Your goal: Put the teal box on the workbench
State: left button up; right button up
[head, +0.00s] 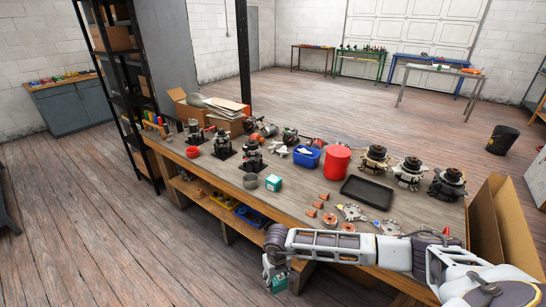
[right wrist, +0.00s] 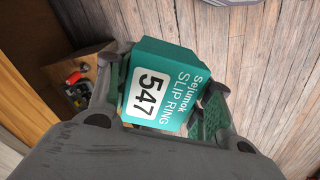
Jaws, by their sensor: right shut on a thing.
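My right gripper (head: 276,266) is shut on a teal box (head: 279,284) in front of the workbench (head: 294,198), below the level of its top. In the right wrist view the held teal box (right wrist: 165,85) sits between the two fingers, with a white label reading "547" and "SLIP RING". A second small teal box (head: 274,183) stands on the workbench near its front edge. My left gripper is not in view.
Alternator parts crowd the bench's back and right. A lower shelf (head: 192,190) holds bins. Bare bench top shows around the standing box.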

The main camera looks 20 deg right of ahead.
aim_at(295, 198)
jog(key=i+j+z, duration=1)
jog(key=j, duration=0.2)
